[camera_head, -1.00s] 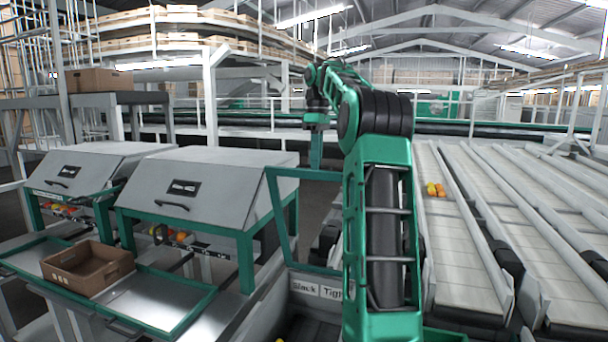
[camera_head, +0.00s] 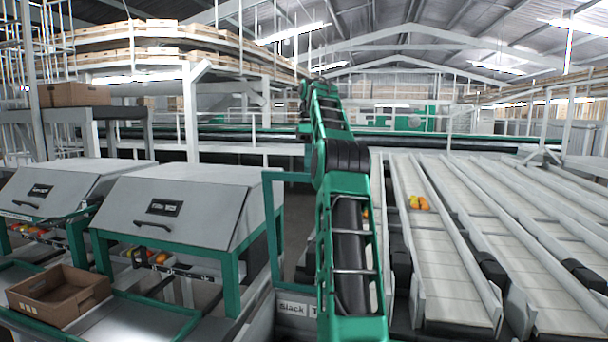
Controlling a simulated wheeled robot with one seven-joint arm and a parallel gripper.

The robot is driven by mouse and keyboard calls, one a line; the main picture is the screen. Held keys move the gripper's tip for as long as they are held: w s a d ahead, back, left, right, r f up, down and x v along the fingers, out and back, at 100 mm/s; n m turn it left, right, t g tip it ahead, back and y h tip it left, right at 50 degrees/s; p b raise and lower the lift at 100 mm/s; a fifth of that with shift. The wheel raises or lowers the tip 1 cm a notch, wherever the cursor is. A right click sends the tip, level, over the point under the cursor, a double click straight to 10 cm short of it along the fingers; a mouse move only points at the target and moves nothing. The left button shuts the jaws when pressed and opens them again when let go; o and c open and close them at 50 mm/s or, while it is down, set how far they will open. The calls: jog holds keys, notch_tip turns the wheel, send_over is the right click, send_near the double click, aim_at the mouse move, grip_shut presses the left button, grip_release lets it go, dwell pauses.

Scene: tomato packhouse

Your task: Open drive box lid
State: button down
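No part is clearly marked as the drive box or its lid. A panel with partly covered lettering that begins "Slack" (camera_head: 293,308) shows low in the middle, left of my arm. A green upright frame (camera_head: 269,215) stands just behind it. Two grey sloped hoods with dark handles, a nearer one (camera_head: 205,205) and a left one (camera_head: 75,185), sit closed on green legs. Their labels are too small to read. My arm reaches away from the camera up the middle and covers part of the panel. My gripper cannot be made out at its far end.
An open brown carton (camera_head: 85,315) stands on the tray bench at lower left. A railing crosses behind. A narrow dark gap lies between bench and lanes.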

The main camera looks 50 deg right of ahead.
jog(key=shift+w+a, duration=0.1)
jog(key=shift+w, duration=0.15)
jog(key=c, duration=1.8)
grip_release()
jog(key=shift+f, duration=0.1)
jog(key=shift+c, duration=0.2)
jog(key=shift+s, duration=0.15)
